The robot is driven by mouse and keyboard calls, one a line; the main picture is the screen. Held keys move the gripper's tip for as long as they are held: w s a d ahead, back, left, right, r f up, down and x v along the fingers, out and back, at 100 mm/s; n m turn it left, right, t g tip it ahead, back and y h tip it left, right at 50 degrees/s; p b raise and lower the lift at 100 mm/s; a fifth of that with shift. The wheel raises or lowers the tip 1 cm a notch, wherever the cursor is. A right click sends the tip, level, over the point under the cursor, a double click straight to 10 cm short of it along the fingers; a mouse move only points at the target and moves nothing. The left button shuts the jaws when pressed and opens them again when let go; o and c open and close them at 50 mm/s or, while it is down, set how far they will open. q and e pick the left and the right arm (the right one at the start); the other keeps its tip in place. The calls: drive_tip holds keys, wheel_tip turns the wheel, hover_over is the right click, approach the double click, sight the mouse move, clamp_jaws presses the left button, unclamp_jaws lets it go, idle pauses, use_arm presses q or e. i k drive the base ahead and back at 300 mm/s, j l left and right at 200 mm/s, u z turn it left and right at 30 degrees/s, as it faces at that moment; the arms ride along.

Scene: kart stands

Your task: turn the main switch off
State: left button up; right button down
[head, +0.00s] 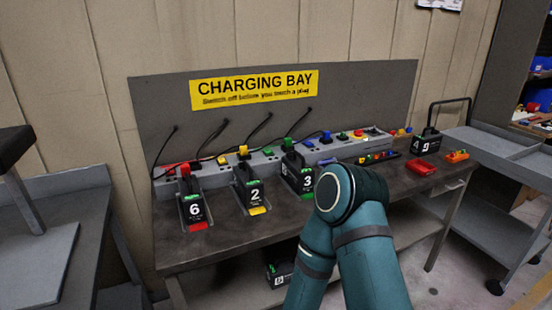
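A long grey socket strip (212,170) runs along the back of the workbench, under the yellow "CHARGING BAY" sign (254,90). Red, yellow, green and blue plugs stand in it, with black cables rising behind. A teal arm of mine rises in front of the bench at the right of centre. Its gripper does not show, and neither does my other gripper.
Black batteries numbered 6 (194,209), 2 (255,193) and 3 (306,181) stand in cradles on the bench (222,238). Another battery (427,143), a red tray (421,167) and an orange item (457,156) are at right. A grey cart (498,150) stands beside the bench.

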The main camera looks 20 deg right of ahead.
sight(358, 133)
drive_tip(key=z, duration=1.4)
drive_tip(key=i+l, duration=0.3)
drive_tip(key=i+l+u, duration=0.1)
drive_tip(key=i+l, duration=0.2)
drive_tip(key=l, duration=0.2)
drive_tip(key=i+l, duration=0.55)
drive_tip(key=l, duration=0.3)
drive_tip(key=i+l+u, duration=0.1)
drive_tip(key=i+l, duration=0.45)
drive_tip(key=l, duration=0.3)
drive_tip(key=i+u, duration=0.05)
